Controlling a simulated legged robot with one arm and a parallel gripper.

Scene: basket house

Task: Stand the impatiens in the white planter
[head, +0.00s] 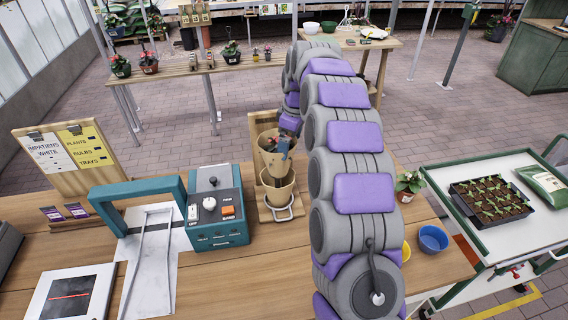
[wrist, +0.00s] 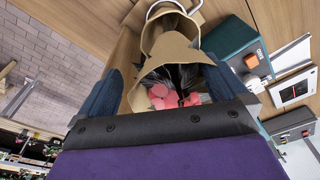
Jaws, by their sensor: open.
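Two tan cups or sleeves stand one above the other on a wooden stand; the upper (head: 268,158) and lower (head: 279,192) show in the head view. Red-pink flowers with dark leaves (wrist: 168,97) show at the near tan sleeve (wrist: 170,58) in the wrist view; I cannot tell whether they are the impatiens. My gripper (wrist: 166,82) is open, its blue fingers on either side of this sleeve and flowers; contact is unclear. A small flowering potted plant (head: 410,183) stands right of my arm. A white bowl-like pot (head: 311,28) on the back table may be the white planter.
A sign board (head: 66,153) reads "IMPATIENS WHITE". A teal machine (head: 215,205) and frame (head: 137,200) stand left of the sleeves. A blue bowl (head: 433,239) sits right. Beyond is a cart with a seedling tray (head: 491,201). Potted plants (head: 148,63) line a back shelf.

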